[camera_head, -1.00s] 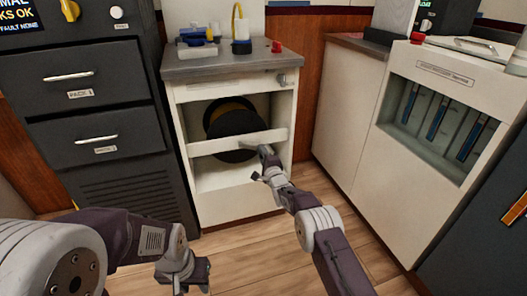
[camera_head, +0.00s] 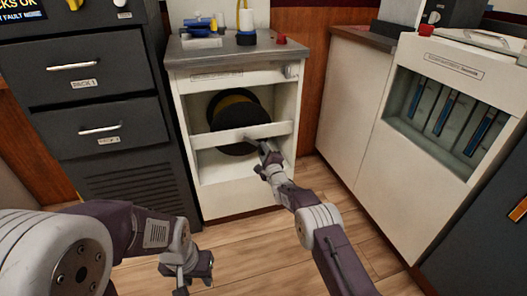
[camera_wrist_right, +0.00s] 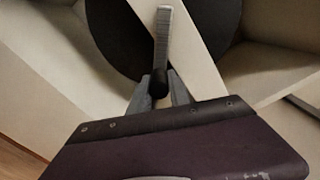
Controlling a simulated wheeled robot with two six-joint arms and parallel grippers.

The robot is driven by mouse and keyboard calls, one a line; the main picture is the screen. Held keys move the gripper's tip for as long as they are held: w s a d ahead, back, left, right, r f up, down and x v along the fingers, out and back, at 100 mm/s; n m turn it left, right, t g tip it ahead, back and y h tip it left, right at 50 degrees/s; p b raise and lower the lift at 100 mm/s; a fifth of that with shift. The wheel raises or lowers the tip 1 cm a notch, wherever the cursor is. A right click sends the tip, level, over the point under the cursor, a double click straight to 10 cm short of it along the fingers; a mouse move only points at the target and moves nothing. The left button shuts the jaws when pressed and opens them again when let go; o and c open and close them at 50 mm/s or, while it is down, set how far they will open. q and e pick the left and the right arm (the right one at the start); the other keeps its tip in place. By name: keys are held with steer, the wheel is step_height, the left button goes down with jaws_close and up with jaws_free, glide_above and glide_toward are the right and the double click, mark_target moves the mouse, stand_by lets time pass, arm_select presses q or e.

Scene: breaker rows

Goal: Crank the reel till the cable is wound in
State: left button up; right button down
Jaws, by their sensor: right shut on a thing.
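The reel (camera_head: 232,112) is a dark drum with a yellow band of cable, set in the open bay of a white cabinet (camera_head: 235,200). A white crossbar (camera_head: 225,138) runs in front of it. In the right wrist view the reel's dark disc (camera_wrist_right: 112,35) shows behind the crossbar, with a grey crank arm (camera_wrist_right: 162,38) ending in a black knob (camera_wrist_right: 158,84). My right gripper (camera_head: 264,158) is at the crossbar's right part; in the wrist view its fingers (camera_wrist_right: 159,92) are shut on the knob. My left gripper (camera_head: 188,275) hangs low over the floor, away from the cabinet; its finger gap is unclear.
A dark drawer cabinet (camera_head: 95,100) stands left of the reel cabinet. A white unit (camera_head: 400,130) with blue-striped slots stands at the right. Small items, including a red button (camera_head: 281,39), sit on the grey top. Wooden floor (camera_head: 245,245) lies open in front.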

steer(key=c, duration=1.3)
jaws_free()
steer(key=shift+a, duration=0.3)
steer(key=shift+o, duration=0.2)
steer(key=shift+d, duration=0.1)
steer(key=shift+s+r, duration=0.1)
steer(key=shift+s+d+r+p, duration=0.1)
steer(key=shift+s+p, duration=0.1)
steer(key=shift+p, duration=0.3)
steer(key=b+v, duration=0.8)
steer(key=shift+s, duration=0.25)
